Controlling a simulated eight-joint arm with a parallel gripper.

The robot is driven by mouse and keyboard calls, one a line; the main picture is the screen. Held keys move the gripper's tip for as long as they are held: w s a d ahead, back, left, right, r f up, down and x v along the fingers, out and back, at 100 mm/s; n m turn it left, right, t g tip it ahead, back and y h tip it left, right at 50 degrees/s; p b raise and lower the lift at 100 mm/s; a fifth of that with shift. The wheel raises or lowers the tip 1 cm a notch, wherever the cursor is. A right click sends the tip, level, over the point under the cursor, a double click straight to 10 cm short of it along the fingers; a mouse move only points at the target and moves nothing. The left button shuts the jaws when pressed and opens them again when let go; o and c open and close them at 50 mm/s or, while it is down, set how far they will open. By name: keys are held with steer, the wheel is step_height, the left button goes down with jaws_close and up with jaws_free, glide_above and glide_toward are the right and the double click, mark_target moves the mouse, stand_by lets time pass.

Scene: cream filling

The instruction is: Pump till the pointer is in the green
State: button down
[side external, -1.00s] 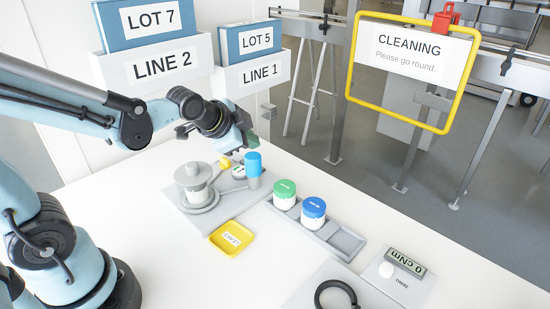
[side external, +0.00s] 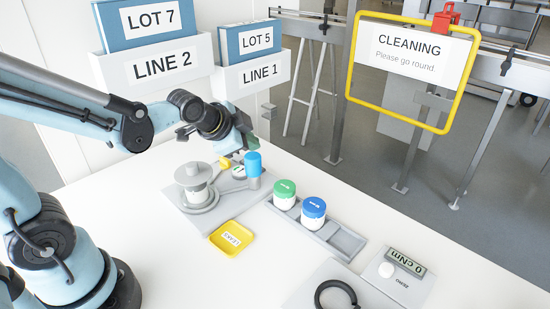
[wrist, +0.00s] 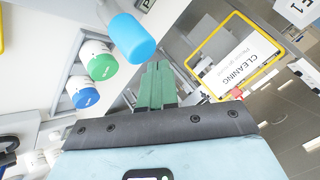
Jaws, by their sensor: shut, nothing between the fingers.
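The pump is a grey unit on a base plate, with a round cylinder (side external: 196,183) at the left and a lever ending in an upright blue grip (side external: 253,164). A small round gauge (side external: 238,171) sits between them; its pointer and green zone are too small to read. My gripper (side external: 253,144) is shut and empty, just above and behind the blue grip in the side view. In the wrist view its green fingers (wrist: 158,68) are together, and the blue grip (wrist: 134,38) shows to their upper left, apart from them.
A tray (side external: 345,241) holds a green-capped jar (side external: 284,193) and a blue-capped jar (side external: 313,213). A yellow dish (side external: 231,238) lies in front of the pump. A torque meter (side external: 402,270) and a black ring (side external: 334,293) are at the front right. Binder holders stand behind.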

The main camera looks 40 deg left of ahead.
steer(key=shift+f, duration=1.35)
stand_by(1.1)
steer(key=shift+r, duration=1.6)
step_height(320, 180, up, 6)
stand_by(0.8)
steer(key=n+g+h, duration=0.1)
steer(key=n+g, duration=0.1)
steer(key=n, duration=0.6)
glide_toward(250, 158)
steer(key=s+f, duration=0.1)
steer(key=s+d, duration=0.1)
steer(key=s, duration=0.1)
steer(key=s+d+f, duration=0.1)
steer(key=shift+s+d+f, duration=0.25)
steer(key=shift+s+f, duration=0.05)
